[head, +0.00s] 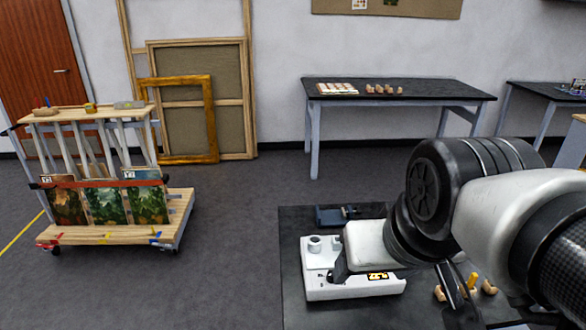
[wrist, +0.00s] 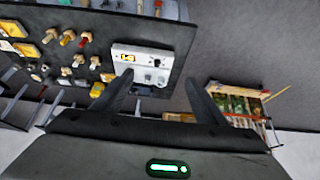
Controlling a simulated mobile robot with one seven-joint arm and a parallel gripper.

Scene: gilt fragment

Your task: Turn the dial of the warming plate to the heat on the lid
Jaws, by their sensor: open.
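The warming plate (head: 320,293) is a white box on the dark bench. A small white round pot or cup (head: 315,243) stands at its back left corner. A yellow-and-black label (head: 378,276) lies on its front right part. The plate also shows in the wrist view (wrist: 122,72), with the label (wrist: 127,57) and small grey round parts (wrist: 153,74) on top. Which is the dial, and the heat mark, are too small to tell. My gripper (wrist: 160,86) is open and empty, its fingers apart from the plate. My arm partly hides the plate's right side in the head view.
A dark blue device (head: 333,215) sits behind the plate. A wheeled rack with paintings (head: 108,205) stands at left. A black table (head: 400,90) is at the back wall. The floor between is clear.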

